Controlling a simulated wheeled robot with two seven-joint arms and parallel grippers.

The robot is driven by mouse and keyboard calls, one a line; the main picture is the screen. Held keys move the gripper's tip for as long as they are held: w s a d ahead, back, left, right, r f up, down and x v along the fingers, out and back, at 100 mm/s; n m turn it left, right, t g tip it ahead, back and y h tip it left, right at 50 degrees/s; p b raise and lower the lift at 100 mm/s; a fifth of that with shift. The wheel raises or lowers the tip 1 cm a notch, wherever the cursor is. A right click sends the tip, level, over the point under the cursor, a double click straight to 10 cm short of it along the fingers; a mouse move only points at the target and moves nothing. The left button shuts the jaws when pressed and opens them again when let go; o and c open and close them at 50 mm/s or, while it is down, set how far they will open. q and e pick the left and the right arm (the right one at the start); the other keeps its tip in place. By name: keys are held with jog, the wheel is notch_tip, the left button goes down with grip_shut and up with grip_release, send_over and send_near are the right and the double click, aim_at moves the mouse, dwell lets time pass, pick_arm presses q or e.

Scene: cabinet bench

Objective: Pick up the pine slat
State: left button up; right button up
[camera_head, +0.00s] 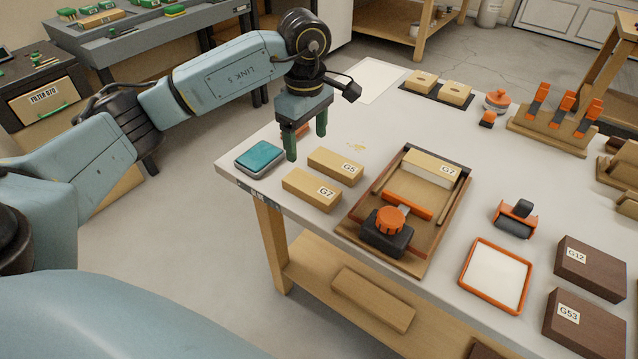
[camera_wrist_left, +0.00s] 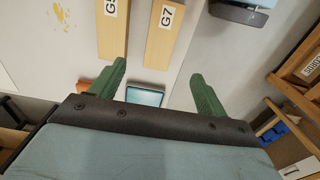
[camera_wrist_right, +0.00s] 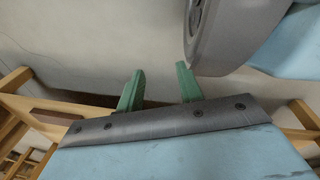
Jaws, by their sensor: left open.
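Two pale wooden slats lie side by side near the bench's left edge: one labelled G5 (camera_head: 335,166) and one labelled G7 (camera_head: 312,189). A third pale block labelled G7 (camera_head: 432,168) sits in the wooden tray. I cannot tell by name which is the pine slat. My left gripper (camera_head: 306,146) is open and empty, pointing down behind the G5 slat. In the left wrist view, the G5 slat (camera_wrist_left: 113,30) and G7 slat (camera_wrist_left: 164,32) lie beyond the open fingertips (camera_wrist_left: 160,72). My right gripper (camera_wrist_right: 159,70) is open and empty, away from the slats.
A teal-topped scale-like box (camera_head: 260,156) stands left of the slats. The wooden tray (camera_head: 443,222) to their right holds an orange-knobbed tool (camera_head: 390,220). An orange-rimmed frame (camera_head: 497,275), a roller (camera_head: 514,218) and dark blocks (camera_head: 590,268) lie further right.

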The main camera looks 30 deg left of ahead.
pick_arm(q)
send_over(311, 184)
jog(key=f, duration=0.4)
jog(key=f+b, duration=0.1)
jog(key=f, duration=0.1)
jog(key=shift+s+a+f, duration=0.15)
jog(key=shift+a+f, duration=0.1)
jog(key=shift+a, duration=0.05)
jog(key=f, duration=0.3)
jog(key=f+b, duration=0.1)
jog(key=f, duration=0.1)
jog(key=shift+d+f, duration=0.2)
jog(key=shift+d, duration=0.2)
jog(key=shift+f, duration=0.4)
pick_arm(e)
jog(key=w+r, duration=0.2)
jog(key=w, duration=0.3)
jog(key=shift+w+a+r+t, duration=0.25)
jog(key=shift+w+a+t, duration=0.05)
jog(key=shift+w+a, duration=0.15)
pick_arm(q)
jog(key=shift+r, duration=0.1)
jog(key=c, duration=1.1)
